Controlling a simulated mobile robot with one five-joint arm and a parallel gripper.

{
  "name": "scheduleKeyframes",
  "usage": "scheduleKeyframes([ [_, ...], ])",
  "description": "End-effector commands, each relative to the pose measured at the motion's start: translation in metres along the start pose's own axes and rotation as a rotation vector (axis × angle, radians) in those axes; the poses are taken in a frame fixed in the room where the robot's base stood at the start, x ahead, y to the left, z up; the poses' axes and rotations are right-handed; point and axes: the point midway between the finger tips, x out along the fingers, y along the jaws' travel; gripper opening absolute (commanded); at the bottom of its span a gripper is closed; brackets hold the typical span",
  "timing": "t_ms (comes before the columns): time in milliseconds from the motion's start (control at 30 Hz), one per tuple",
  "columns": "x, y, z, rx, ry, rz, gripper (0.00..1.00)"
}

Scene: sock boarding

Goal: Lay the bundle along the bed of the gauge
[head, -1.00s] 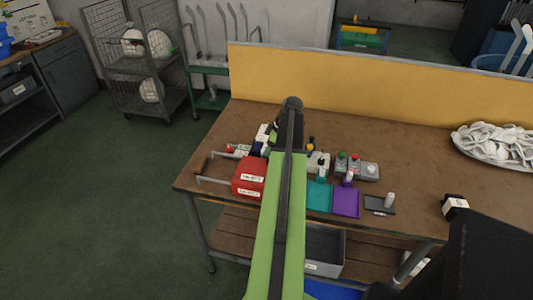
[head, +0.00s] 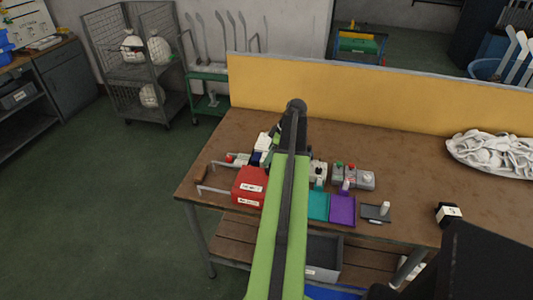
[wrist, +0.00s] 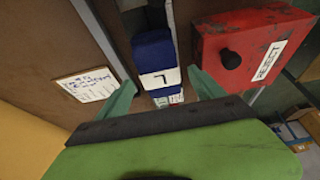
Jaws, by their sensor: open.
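The bundle (wrist: 155,50) is dark blue with a white band that carries a black mark. In the wrist view it lies lengthwise between the two teal fingers of my gripper (wrist: 162,82), which are apart; contact cannot be told. Pale grey strips, perhaps part of the gauge (wrist: 172,32), run along the far part of the bundle; I cannot tell whether it sits in the bed. In the head view my arm hides most of this spot.
A red box (wrist: 240,45) labelled REJECT stands close to the right finger; it also shows in the head view (head: 248,188). A white card (wrist: 87,84) lies to the left. Teal (head: 318,206) and purple (head: 342,210) mats lie right of my arm. The bench's right middle is mostly clear.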

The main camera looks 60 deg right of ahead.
Motion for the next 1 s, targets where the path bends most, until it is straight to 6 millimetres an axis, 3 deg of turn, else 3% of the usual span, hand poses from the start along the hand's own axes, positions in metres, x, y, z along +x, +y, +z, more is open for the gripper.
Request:
scheduleKeyframes([
  [33,-0.024,0.0,-0.005,0.001,0.0,0.0,0.78],
  [100,-0.041,0.0,-0.005,0.001,0.0,0.0,0.78],
  [300,-0.073,0.0,-0.003,-0.001,0.0,-0.001,0.78],
  [733,-0.071,-0.004,-0.007,0.0,-0.003,-0.005,0.78],
  [767,-0.067,-0.008,-0.015,0.002,-0.007,-0.011,0.78],
  [867,-0.043,-0.039,-0.067,0.021,-0.04,-0.045,0.78],
  [967,-0.007,-0.098,-0.142,0.062,-0.105,-0.084,0.78],
  [1000,0.006,-0.126,-0.17,0.081,-0.134,-0.094,0.78],
])
